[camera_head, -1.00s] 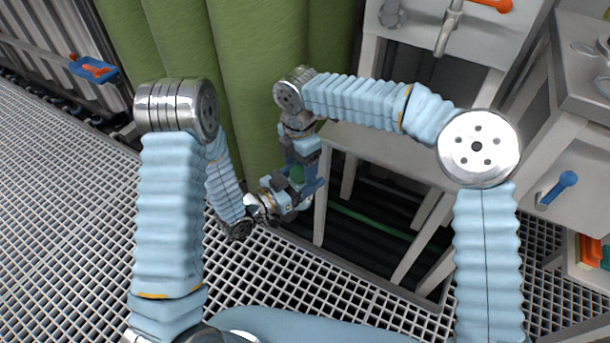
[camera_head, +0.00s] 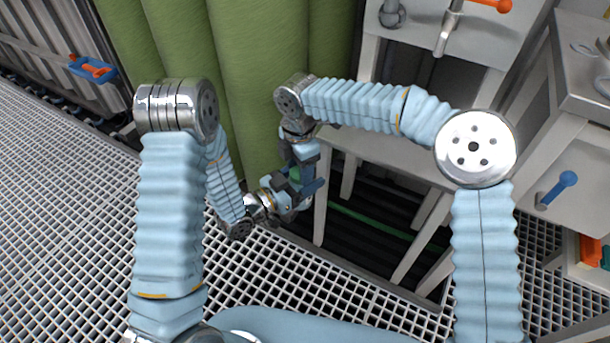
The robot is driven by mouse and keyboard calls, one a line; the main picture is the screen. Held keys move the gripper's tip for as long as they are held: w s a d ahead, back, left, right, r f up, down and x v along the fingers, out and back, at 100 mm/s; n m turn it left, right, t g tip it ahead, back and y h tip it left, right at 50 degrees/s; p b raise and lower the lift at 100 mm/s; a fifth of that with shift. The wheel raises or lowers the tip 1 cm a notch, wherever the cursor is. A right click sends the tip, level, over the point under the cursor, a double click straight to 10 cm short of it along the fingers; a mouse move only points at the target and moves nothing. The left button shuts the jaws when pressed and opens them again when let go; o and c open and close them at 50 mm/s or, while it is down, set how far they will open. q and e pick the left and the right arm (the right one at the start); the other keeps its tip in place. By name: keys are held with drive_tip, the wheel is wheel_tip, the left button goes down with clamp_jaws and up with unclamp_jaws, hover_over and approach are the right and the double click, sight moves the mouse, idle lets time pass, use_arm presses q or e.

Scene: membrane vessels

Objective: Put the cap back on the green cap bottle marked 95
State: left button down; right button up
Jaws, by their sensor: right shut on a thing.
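A small piece of the green cap (camera_head: 295,174) shows between the fingers of my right gripper (camera_head: 302,182), which points down and is shut on it. My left gripper (camera_head: 286,193) comes in from the lower left, directly below and beside the right one. The two grippers are close together, and their fingers overlap in the picture. The bottle and its mark 95 cannot be made out among the fingers. Whether the cap touches the bottle is hidden. How far the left fingers are closed cannot be told.
Green upright cylinders (camera_head: 255,75) stand right behind the grippers. A grey table (camera_head: 375,148) with legs is to their right, with a dark gap in the floor beneath. White grating (camera_head: 70,210) covers the floor. A blue tray (camera_head: 92,68) is at upper left.

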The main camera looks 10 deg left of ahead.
drive_tip(key=m, duration=0.5)
drive_tip(key=shift+r, duration=0.1)
drive_tip(key=m, duration=0.3)
drive_tip(key=shift+m, duration=0.4)
drive_tip(key=m, duration=0.8)
drive_tip(key=shift+m, duration=0.4)
drive_tip(key=o, duration=1.2)
drive_tip(key=shift+o, duration=0.2)
drive_tip(key=shift+s+a, duration=0.1)
drive_tip(key=shift+a, duration=0.05)
drive_tip(key=shift+s, duration=0.1)
drive_tip(key=shift+a, duration=0.1)
